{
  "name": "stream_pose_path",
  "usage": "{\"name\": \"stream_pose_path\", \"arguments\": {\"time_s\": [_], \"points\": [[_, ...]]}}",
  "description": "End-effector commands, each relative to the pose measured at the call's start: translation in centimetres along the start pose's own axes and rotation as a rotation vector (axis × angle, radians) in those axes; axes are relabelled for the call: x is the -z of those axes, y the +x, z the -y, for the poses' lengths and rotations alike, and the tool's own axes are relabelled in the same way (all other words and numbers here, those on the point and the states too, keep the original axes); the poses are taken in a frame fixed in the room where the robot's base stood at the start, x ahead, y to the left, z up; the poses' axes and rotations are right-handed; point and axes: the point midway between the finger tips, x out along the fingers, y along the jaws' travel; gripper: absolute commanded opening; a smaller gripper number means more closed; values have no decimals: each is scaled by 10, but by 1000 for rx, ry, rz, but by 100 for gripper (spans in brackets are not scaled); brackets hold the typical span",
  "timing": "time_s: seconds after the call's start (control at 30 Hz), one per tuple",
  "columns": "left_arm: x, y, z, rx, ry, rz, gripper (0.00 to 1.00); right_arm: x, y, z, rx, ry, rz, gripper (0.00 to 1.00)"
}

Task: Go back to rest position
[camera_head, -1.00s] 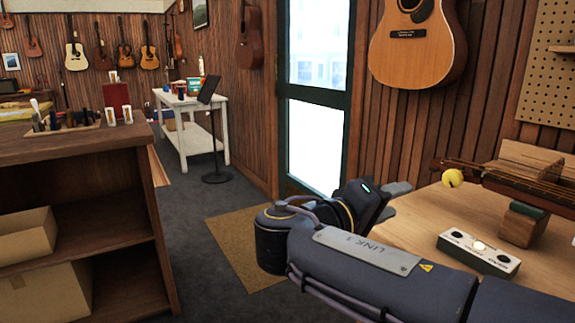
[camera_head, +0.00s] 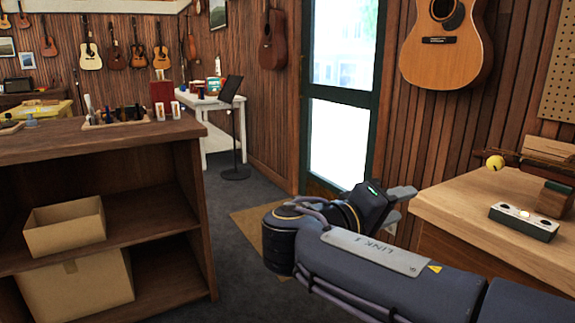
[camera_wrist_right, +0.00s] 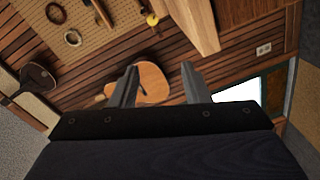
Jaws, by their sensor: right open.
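My right gripper (camera_head: 402,194) is in front of the door, left of the wooden workbench (camera_head: 480,206) in the head view. In the right wrist view its two fingers (camera_wrist_right: 158,86) stand apart with nothing between them but the distant guitar and wall, so it is open and empty. My right arm reaches in from the lower right. My left gripper is not in view.
The dark wooden counter (camera_head: 90,146) with shelves stands at the left. A cardboard box (camera_head: 65,232) sits on its shelf.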

Motion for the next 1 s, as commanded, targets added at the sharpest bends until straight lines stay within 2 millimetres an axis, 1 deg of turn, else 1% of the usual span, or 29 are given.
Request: {"name": "stream_pose_path", "arguments": {"time_s": [0.03, 0.23, 0.37, 0.47, 0.57, 0.67, 0.77, 0.8, 0.83, 0.9, 1.0], "points": [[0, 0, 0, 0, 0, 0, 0, -6, 7, 2, 20, -7, 13, 42], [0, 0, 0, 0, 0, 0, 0, -26, 26, 16, 116, -43, 52, 42], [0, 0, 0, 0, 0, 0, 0, -47, 41, 29, 207, -68, 89, 42], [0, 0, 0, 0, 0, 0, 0, -70, 54, 43, 304, -90, 125, 42], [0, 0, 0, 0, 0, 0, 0, -100, 64, 60, 429, -105, 166, 42], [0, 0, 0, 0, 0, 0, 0, -139, 70, 81, 589, -105, 216, 42], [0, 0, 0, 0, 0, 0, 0, -191, 64, 108, 808, -67, 272, 42], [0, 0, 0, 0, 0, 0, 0, -215, 55, 120, 914, -31, 296, 42], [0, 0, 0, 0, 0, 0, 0, -231, 46, 129, 993, 2, 310, 42], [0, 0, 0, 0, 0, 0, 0, -258, 23, 145, 1149, 95, 330, 42], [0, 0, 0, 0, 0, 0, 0, -280, -9, 160, 1306, 235, 342, 42]]}}
